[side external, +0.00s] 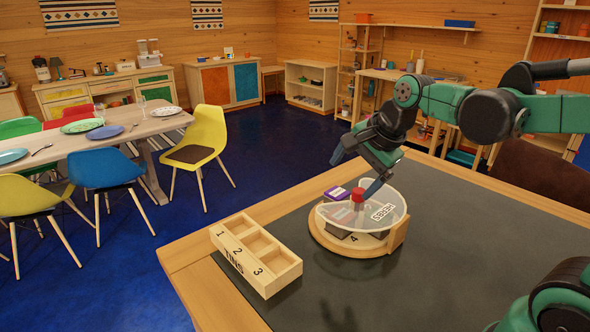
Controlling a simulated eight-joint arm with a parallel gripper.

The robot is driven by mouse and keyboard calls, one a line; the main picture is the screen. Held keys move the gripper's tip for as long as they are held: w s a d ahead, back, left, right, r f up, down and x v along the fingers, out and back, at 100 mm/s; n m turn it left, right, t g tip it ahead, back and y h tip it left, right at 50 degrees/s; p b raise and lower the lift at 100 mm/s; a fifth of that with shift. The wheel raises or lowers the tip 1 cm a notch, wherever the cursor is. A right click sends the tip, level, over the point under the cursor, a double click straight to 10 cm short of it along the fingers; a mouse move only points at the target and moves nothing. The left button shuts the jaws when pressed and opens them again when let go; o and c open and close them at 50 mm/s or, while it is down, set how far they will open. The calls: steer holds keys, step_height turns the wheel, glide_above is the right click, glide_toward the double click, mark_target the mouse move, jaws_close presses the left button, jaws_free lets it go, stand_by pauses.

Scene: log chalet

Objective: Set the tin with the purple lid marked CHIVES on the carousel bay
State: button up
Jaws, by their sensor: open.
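A tin with a purple lid (337,193) shows at the back left of the carousel (320,238); its lid marking is too small to read. I cannot tell whether it sits in a bay or just behind the rim. The carousel is round, with a wooden base marked 4, a clear wall, a red centre knob (357,194) and a white label reading HERBS, seen upside down. Other contents show dimly through the wall. My gripper (357,172) is open above the carousel's back part, pointing down. One finger comes close to the red knob; contact cannot be told.
A wooden rack (257,256) marked TINS, with compartments numbered 1, 2 and 3, stands left of the carousel and looks empty. The dark table mat (430,270) is clear to the right and front. A dining table (100,142) with chairs stands farther off.

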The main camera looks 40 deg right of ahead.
steer(key=s+a+f+n+t, duration=0.1)
steer(key=s+a+n, duration=0.4)
steer(key=n, duration=1.2)
steer(key=shift+a+f+t, duration=0.3)
steer(key=shift+f, duration=0.55)
